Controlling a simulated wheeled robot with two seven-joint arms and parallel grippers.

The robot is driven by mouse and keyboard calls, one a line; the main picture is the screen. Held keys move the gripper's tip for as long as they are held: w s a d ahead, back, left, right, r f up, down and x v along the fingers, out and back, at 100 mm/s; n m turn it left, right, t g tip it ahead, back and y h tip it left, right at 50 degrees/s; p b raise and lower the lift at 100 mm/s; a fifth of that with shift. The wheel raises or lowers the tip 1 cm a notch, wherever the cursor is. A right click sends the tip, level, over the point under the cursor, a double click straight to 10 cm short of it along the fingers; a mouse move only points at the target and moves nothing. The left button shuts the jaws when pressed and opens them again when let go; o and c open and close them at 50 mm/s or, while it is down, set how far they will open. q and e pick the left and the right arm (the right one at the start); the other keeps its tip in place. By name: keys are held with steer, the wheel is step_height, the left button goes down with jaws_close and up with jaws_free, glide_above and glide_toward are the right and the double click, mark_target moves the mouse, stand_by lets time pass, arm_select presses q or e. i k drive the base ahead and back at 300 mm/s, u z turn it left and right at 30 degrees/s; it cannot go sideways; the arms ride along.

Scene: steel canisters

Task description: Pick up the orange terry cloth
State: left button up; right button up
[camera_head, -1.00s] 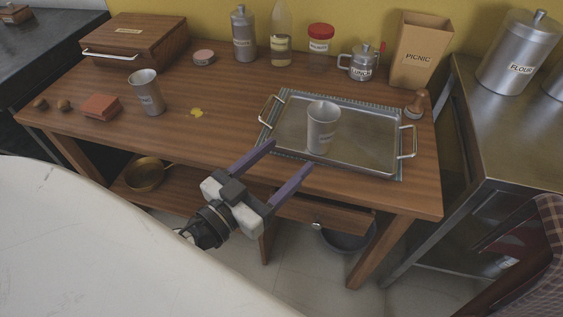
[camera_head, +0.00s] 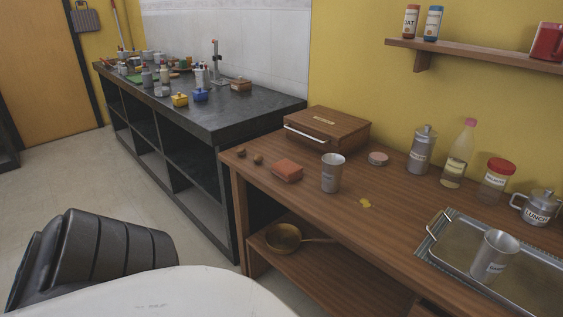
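A small orange-red block-shaped item (camera_head: 287,171), which looks like the folded orange terry cloth, lies on the left part of the wooden table (camera_head: 310,205). It sits between two small brown round items (camera_head: 249,156) and a steel cup (camera_head: 331,173), apart from both. Nothing covers it. Neither of my grippers is in this view.
A wooden box (camera_head: 327,131) stands behind the cloth. A steel tray (camera_head: 532,290) holding another steel cup (camera_head: 493,256) is at right. A pan (camera_head: 284,238) sits on the shelf below. A dark counter (camera_head: 230,112) with several small items stands left. The tabletop's middle is mostly clear.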

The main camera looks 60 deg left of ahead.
mark_target(290, 171)
steer(key=i, duration=0.4)
steer(key=u, duration=0.85)
